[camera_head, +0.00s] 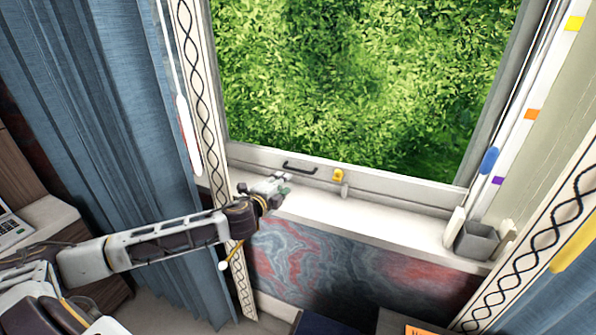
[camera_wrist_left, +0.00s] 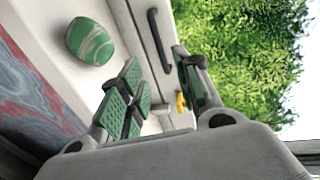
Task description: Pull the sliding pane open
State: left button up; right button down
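The window's pane (camera_head: 402,191) has a pale bottom rail with green foliage behind the glass. A black bar handle (camera_head: 300,168) is fixed to the rail near its left end. My left gripper (camera_head: 282,183) is over the sill, just in front of and below the handle in the head view. In the left wrist view my left gripper (camera_wrist_left: 158,58) is open, its green-padded fingers apart. The handle (camera_wrist_left: 160,40) appears in line with the gap between the fingers, with no clear contact. My right gripper is not in view.
A yellow fitting (camera_head: 338,175) sits on the rail, right of the handle. A green striped rounded object (camera_wrist_left: 90,41) lies on the sill. A grey open box (camera_head: 477,241) stands at the sill's right end. Blue curtains (camera_head: 105,110) hang at the left.

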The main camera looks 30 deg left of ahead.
pick_arm(q)
jog(key=shift+w+f, duration=0.1)
jog(key=shift+w, duration=0.1)
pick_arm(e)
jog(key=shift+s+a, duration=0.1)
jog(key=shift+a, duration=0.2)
pick_arm(q)
jog(key=shift+w, duration=0.1)
